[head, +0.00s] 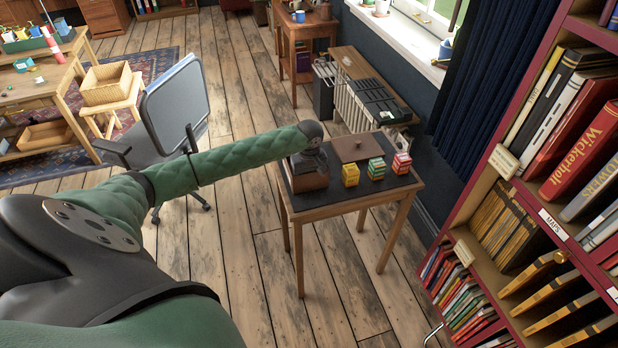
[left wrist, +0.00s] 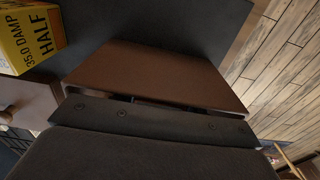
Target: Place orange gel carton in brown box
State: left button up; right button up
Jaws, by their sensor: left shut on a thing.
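The brown box (head: 310,182) stands at the left end of the dark mat on the small table. My left gripper (head: 308,163) is right at its top, and the box's brown surface (left wrist: 165,72) fills the middle of the left wrist view. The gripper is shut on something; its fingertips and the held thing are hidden. I cannot make out the orange gel carton for certain. On the mat stand a yellow carton (head: 350,175), a green-and-yellow carton (head: 376,168) and a red-orange carton (head: 401,163). The yellow one also shows in the left wrist view (left wrist: 30,35). My right gripper is not in view.
A brown lid (head: 352,147) with a knob lies on the mat behind the cartons. A red bookshelf (head: 475,180) stands at the right. A chair (head: 176,100) stands left of my arm. Bare plank floor lies around the small table (head: 340,205).

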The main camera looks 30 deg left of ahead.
pick_arm(q)
jog(key=o, duration=1)
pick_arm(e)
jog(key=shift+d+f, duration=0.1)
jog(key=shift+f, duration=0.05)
pick_arm(q)
notch_tip(320, 180, up, 11)
jog(key=b, duration=0.2)
jog(key=shift+b, duration=0.35)
jog(key=shift+r, duration=0.6)
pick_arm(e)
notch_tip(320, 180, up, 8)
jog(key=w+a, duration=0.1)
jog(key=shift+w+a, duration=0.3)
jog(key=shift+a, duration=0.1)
pick_arm(q)
jog(key=shift+d, duration=0.1)
